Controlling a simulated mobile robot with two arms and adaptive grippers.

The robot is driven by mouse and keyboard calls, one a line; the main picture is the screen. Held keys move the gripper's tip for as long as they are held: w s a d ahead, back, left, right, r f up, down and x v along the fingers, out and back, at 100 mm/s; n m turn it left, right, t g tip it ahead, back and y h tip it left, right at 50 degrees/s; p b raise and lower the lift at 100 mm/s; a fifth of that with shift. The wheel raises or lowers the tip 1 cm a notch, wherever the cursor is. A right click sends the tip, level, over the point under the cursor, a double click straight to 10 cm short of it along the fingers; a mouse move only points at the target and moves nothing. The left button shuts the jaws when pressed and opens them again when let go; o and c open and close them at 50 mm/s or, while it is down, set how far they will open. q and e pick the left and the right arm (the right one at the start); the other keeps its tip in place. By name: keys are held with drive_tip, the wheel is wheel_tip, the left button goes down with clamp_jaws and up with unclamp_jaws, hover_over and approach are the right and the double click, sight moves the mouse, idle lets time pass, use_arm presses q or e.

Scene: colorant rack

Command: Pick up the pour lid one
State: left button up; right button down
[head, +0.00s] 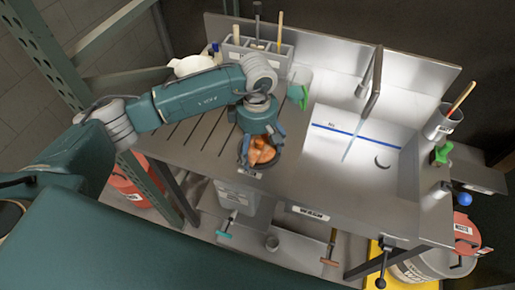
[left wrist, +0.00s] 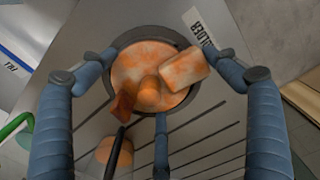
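The pour lid (left wrist: 130,68) is round, orange-stained and dark-rimmed, with a knob in the middle and a pale, stained block-like part at its upper right. It lies at a dark ring at the front edge of the steel bench, next to a label reading "OLDER". In the head view the lid (head: 262,154) shows orange below my left gripper (head: 261,138). The gripper's blue fingers are spread around the rim, two at the sides and one at the near side. I cannot tell whether they touch it. My right gripper is not in view.
The sink (head: 345,165) is right of the lid, with a faucet (head: 371,80) behind it. A grey caddy (head: 257,55) with brushes stands at the back. A dark-handled tool (left wrist: 115,155) shows near the lid. Grooved bench lies left of the lid.

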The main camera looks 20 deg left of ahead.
sight(257, 144)
use_arm(q)
drive_tip(key=c, duration=0.4)
drive_tip(key=shift+w+r, duration=0.1)
drive_tip(key=shift+r, duration=0.65)
drive_tip(key=shift+r+b, duration=2.3)
drive_tip(key=shift+r, duration=7)
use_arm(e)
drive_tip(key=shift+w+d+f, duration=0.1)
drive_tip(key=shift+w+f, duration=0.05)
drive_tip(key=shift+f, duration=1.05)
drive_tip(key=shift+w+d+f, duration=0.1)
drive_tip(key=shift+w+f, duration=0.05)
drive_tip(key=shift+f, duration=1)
